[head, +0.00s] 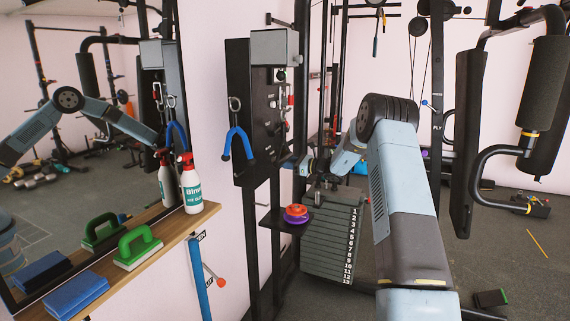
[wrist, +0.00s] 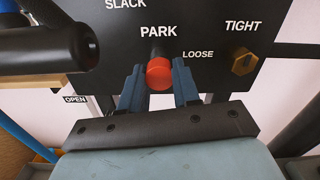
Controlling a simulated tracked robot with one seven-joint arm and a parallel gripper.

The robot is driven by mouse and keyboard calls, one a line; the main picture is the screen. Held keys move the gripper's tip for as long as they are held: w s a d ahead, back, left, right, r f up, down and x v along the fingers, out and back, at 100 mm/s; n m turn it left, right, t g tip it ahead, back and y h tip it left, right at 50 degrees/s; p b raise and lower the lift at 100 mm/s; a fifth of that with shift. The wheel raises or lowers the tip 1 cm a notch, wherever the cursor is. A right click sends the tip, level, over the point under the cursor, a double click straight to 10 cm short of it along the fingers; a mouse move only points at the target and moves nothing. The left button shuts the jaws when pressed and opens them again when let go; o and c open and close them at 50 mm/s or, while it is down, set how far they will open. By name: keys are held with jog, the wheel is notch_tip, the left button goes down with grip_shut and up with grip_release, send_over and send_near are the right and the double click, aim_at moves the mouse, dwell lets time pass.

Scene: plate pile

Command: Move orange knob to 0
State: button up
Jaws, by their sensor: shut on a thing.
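My gripper (wrist: 159,80) is shut on a round red-orange knob (wrist: 158,72), with one blue-grey finger on each side of it. The knob sits just under the word PARK on a black panel (wrist: 205,15). SLACK, LOOSE and TIGHT are also printed there; I see no 0. In the head view my gripper (head: 287,161) reaches the lower right part of the black panel (head: 240,75), and its fingertips are too small to make out.
A brass hexagonal knob (wrist: 244,62) is right of the held knob. A black cylinder (wrist: 60,50) juts in at left. A weight stack (head: 335,240) and a small shelf with discs (head: 296,214) stand below. A spray bottle (head: 190,190) is left.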

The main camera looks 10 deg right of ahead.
jog(key=shift+d+r, duration=0.1)
jog(key=shift+d, duration=0.05)
grip_shut()
jog(key=shift+v, duration=1.25)
jog(key=shift+w+d, duration=0.1)
jog(key=shift+d, duration=0.05)
jog(key=o, duration=0.8)
grip_release()
jog(key=shift+o, duration=1.3)
jog(key=v, duration=1.3)
jog(key=shift+s+d, duration=0.2)
jog(key=shift+s, duration=0.1)
